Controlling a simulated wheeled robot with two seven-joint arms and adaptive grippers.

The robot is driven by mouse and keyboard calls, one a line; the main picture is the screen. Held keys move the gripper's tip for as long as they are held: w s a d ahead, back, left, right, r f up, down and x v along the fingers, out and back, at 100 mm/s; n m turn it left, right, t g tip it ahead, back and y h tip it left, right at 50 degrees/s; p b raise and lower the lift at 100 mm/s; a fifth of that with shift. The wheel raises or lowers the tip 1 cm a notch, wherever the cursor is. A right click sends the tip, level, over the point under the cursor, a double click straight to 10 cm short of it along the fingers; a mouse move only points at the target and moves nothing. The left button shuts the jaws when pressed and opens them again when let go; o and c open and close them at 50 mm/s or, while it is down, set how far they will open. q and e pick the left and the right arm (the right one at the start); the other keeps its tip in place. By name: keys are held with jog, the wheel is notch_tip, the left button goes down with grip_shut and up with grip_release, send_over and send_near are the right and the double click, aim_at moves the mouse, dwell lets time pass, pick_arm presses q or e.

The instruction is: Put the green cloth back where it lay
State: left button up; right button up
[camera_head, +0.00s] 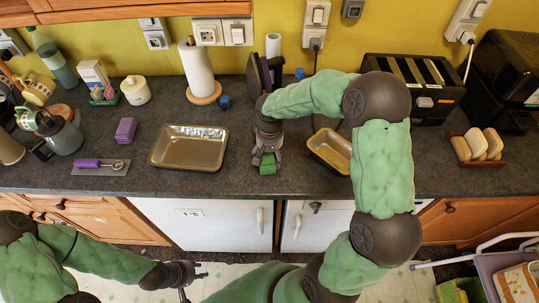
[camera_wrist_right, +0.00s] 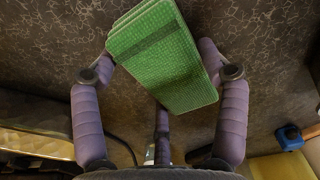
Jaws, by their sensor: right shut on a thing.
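The green cloth (camera_wrist_right: 165,62) is a folded, layered block with a dark stripe across it. In the wrist view it sits between the purple fingers of my right gripper (camera_wrist_right: 160,85), which is shut on it. In the head view the cloth (camera_head: 267,164) shows at the tip of my right gripper (camera_head: 268,158), over the counter between two metal trays. I cannot tell whether it touches the counter. My left gripper (camera_head: 190,281) is empty, its fingers apart, low in front of the cabinets and away from the cloth.
A large metal tray (camera_head: 157,150) lies left of the right gripper, and a smaller one (camera_head: 314,146) lies right, partly behind my arm. A paper towel roll (camera_head: 197,68) and a dark upright object (camera_head: 256,76) stand behind. A toaster (camera_head: 444,100) stands right. Some counter (camera_head: 243,183) is bare.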

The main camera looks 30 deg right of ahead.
jog(key=shift+f, duration=0.3)
dwell(0.5)
jog(key=o, duration=1.1)
jog(key=shift+c, duration=0.2)
jog(key=shift+r, duration=0.2)
jog(key=shift+r+p, duration=2.55)
jog(key=shift+r, duration=1.3)
notch_tip(320, 180, up, 12)
